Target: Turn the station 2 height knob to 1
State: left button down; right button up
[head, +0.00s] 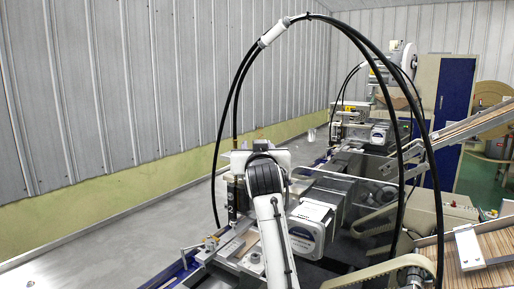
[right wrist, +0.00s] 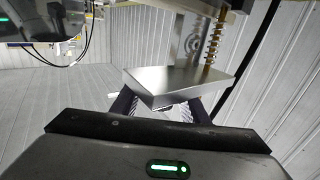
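A white arm of mine reaches up from the bottom middle of the head view to the near machine (head: 312,222); its gripper is hidden there behind the arm and machine parts. In the right wrist view my right gripper (right wrist: 160,108) has two dark fingers rising on either side, spaced apart at their bases. A flat metal plate (right wrist: 180,84) covers their tips, so I cannot see whether they hold anything. Above the plate are a brass-coloured threaded or spring-wound rod (right wrist: 215,42) and an upright metal bracket (right wrist: 190,40). I cannot make out the height knob or its scale. My left gripper is not in view.
Black cables (head: 240,75) arch over the near machine. A second machine (head: 375,130) stands farther back. An inclined tray of sticks (head: 480,262) is at the lower right, and a blue-and-beige cabinet (head: 455,90) is behind. Bare floor (head: 130,225) lies to the left.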

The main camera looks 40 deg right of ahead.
grip_shut()
jog(key=shift+d+f+m+g+h+b, duration=0.1)
jog(key=shift+m+g+h+b, duration=0.4)
jog(key=shift+m+h, duration=0.2)
jog(key=shift+s+d+f+m+g+h+b, duration=0.1)
jog(key=shift+s+d+m+g+h+b, duration=0.05)
jog(key=shift+m+g+h+b, duration=0.4)
jog(key=shift+s+d+m+g+h+b, duration=0.15)
jog(key=shift+m+g+h+b, duration=0.2)
jog(key=shift+g+h, duration=0.25)
jog(key=shift+s+d+m+g+h+b, duration=0.1)
jog(key=shift+s+m+g+h+b, duration=0.05)
jog(key=shift+m+g+h+b, duration=0.35)
jog(key=shift+s+g+h, duration=0.1)
jog(key=shift+g+h, duration=0.15)
jog(key=shift+r, duration=0.2)
jog(key=shift+o, duration=0.6)
grip_release()
